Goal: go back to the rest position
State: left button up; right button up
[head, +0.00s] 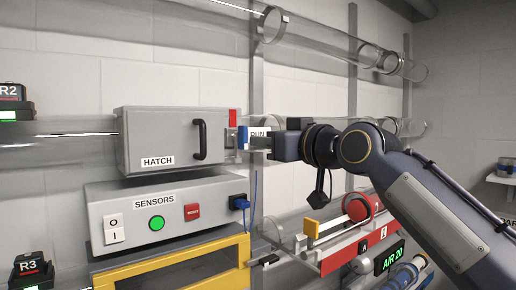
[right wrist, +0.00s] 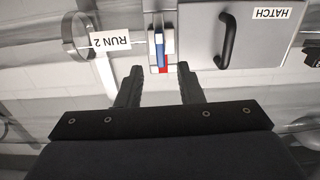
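My right gripper (head: 256,144) reaches in from the right, beside the right end of the grey hatch box (head: 140,140). In the right wrist view my right gripper (right wrist: 159,70) has its two fingers spread apart. A latch with a blue part (right wrist: 160,50) and a red part (right wrist: 163,70) lies in line with the gap between the fingertips. The latch's red part (head: 233,118) and blue part (head: 243,138) also show in the head view, close to the fingertips. I cannot tell whether they touch. My left gripper is not in view.
Below the hatch stands the SENSORS box (head: 170,212) with a green button (head: 156,223). A red carriage (head: 345,240) with a red wheel is under my right arm. Clear tubes (head: 330,45) run along the wall.

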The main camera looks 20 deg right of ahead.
jog(key=shift+s+d, duration=0.15)
jog(key=shift+s, duration=0.3)
jog(key=shift+f, duration=0.1)
jog(key=s+f+m+g, duration=0.2)
jog(key=s+f, duration=0.7)
jog(key=f, duration=0.7)
jog(key=s+f+m+g+h, duration=0.1)
jog(key=s+f+m+g, duration=0.1)
jog(key=s+f+g, duration=0.3)
jog(key=s+f+m+g+h, duration=0.1)
jog(key=s+f+g, duration=0.3)
jog(key=s+f, duration=0.9)
notch_tip(320, 180, down, 14)
jog(key=shift+s+d+r+m, duration=0.15)
jog(key=shift+s+d+m, duration=0.2)
jog(key=shift+m, duration=0.15)
